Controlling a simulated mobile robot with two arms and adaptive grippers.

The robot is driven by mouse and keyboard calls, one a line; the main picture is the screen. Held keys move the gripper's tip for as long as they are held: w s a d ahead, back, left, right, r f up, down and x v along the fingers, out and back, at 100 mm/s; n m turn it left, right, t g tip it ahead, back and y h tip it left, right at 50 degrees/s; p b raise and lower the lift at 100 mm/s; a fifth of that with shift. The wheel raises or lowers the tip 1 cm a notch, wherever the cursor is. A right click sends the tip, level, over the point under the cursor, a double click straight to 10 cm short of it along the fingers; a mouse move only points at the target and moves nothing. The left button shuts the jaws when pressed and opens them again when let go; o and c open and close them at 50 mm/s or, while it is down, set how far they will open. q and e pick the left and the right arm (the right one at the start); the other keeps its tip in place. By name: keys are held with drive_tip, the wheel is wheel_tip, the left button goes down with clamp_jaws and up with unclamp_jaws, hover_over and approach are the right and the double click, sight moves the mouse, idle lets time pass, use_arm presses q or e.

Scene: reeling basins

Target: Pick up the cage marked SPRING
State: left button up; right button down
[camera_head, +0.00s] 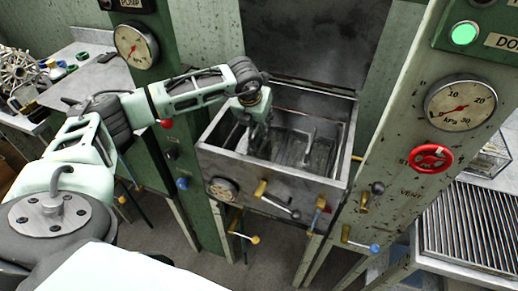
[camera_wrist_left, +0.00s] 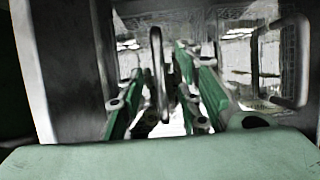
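The metal basin (camera_head: 275,178) stands open at the centre of the head view, with wire cages (camera_head: 325,150) low inside it. No SPRING marking can be read. My left gripper (camera_head: 256,138) reaches down into the basin's left part. In the left wrist view its two green-backed fingers (camera_wrist_left: 168,105) are apart. An upright handle loop (camera_wrist_left: 157,70) shows between them, nearer the left finger; I cannot tell whether they touch. A second handle (camera_wrist_left: 291,62) stands to the right, outside the fingers. My right gripper is not in view.
Basin walls surround the gripper closely. Green posts flank the basin; the right post carries a gauge (camera_head: 461,107) and a red handwheel (camera_head: 430,158). Levers (camera_head: 277,202) project from the basin's front. A slatted rack (camera_head: 470,228) stands at the right, a cluttered bench (camera_head: 75,82) at the left.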

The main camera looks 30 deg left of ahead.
use_arm(q)
drive_tip(key=shift+x, duration=0.8)
drive_tip(key=shift+c, duration=0.5)
clamp_jaws()
drive_tip(key=shift+r, duration=0.1)
